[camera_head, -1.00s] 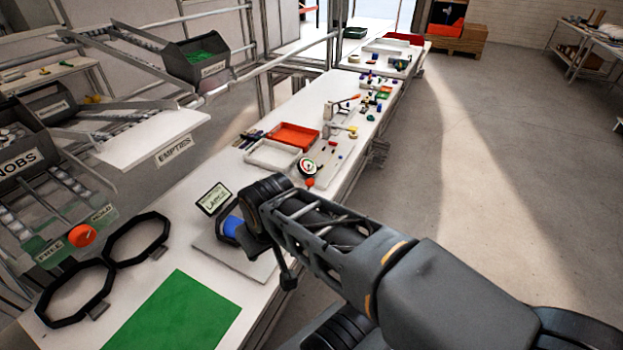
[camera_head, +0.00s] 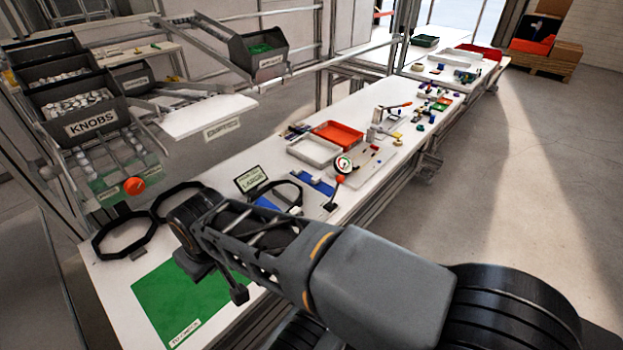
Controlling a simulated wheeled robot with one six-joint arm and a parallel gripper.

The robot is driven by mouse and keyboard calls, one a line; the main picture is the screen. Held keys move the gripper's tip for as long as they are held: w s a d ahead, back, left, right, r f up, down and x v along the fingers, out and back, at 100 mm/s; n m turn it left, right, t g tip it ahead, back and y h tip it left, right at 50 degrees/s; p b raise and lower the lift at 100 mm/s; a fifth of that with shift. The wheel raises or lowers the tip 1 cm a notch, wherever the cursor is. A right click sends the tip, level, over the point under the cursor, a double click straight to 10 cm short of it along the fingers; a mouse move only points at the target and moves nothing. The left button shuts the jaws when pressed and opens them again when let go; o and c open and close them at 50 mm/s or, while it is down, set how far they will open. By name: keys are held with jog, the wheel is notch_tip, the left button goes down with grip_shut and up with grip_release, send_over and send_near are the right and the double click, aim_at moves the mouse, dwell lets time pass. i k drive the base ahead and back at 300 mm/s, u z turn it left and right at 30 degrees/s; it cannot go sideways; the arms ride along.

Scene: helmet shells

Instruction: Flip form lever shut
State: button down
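The form (camera_head: 296,206) stands on the white bench behind my arm, beside a small sign reading LARGE (camera_head: 262,180). A black ring (camera_head: 290,184) lies around or over the form, with blue parts near it. A thin dark upright piece with an orange knob (camera_head: 340,179) at its top stands at its right, below a round dial (camera_head: 343,163). It may be the lever; its state is too small to tell. My gripper (camera_head: 212,278) is at the arm's end over the green mat, left of the form. Its fingers cannot be made out clearly, and it is apart from the lever.
Two black octagonal rings (camera_head: 124,236) lie at the bench's left, by the green mat (camera_head: 170,302). White (camera_head: 314,151) and orange (camera_head: 338,134) trays and small tools stand beyond the form. KNOBS bins (camera_head: 90,122) and a rack are at upper left. The floor at right is clear.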

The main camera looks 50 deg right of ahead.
aim_at(340, 179)
jog(key=u, duration=0.45)
jog(key=k, duration=0.9)
jog(key=z, duration=1.5)
jog(key=i, duration=0.5)
jog(key=u, duration=0.05)
